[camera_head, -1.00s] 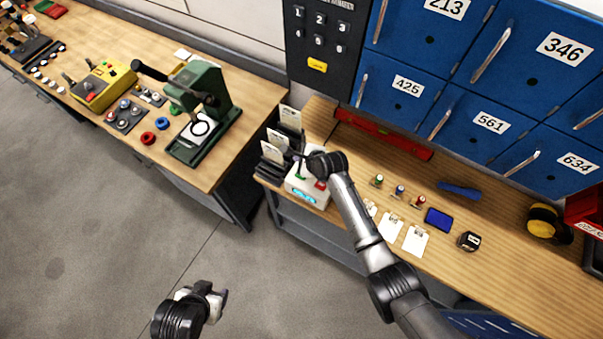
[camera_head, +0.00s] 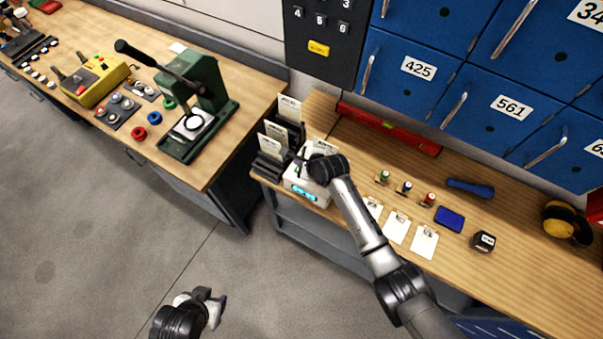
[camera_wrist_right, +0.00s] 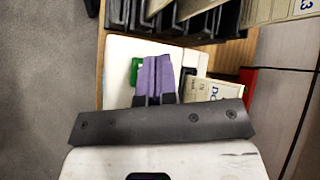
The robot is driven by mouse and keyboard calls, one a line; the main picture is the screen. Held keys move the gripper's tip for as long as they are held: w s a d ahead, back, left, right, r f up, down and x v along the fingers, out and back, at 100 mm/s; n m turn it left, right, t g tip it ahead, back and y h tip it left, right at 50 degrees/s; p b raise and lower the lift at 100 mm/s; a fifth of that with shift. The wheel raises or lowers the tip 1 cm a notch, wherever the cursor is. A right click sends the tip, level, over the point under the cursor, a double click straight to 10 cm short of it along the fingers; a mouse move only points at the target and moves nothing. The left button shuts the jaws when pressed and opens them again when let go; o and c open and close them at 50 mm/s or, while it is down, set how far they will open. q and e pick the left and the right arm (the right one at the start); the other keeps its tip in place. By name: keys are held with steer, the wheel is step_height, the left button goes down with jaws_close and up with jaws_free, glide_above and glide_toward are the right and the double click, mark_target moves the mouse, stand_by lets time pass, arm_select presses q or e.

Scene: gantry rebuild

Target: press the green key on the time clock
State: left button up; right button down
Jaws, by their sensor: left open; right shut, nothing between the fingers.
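The white time clock (camera_head: 295,184) stands at the left end of the right-hand bench, with a lit cyan display (camera_head: 304,194) on its front. My right gripper (camera_wrist_right: 157,78) is shut and empty, its purple fingertips close together over the clock's top. The green key (camera_wrist_right: 136,71) shows just left of the fingertips in the right wrist view, partly hidden by them. I cannot tell whether the fingers touch the clock. My left gripper (camera_head: 208,302) is open and empty, above the floor, away from the benches.
Card racks (camera_head: 270,160) with cards stand directly behind and left of the clock. Stamps (camera_head: 405,188), white cards (camera_head: 397,228) and a blue pad (camera_head: 449,219) lie to its right. A red level (camera_head: 388,128) lies along the back, below blue lockers (camera_head: 490,100). A green press (camera_head: 205,110) stands on the left bench.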

step_height(320, 180, down, 2)
steer(key=shift+f+b, duration=0.1)
steer(key=shift+b, duration=0.25)
stand_by(0.9)
stand_by(0.6)
steer(key=shift+f, duration=0.15)
steer(key=shift+f, duration=0.3)
steer(key=shift+f, duration=0.15)
stand_by(0.8)
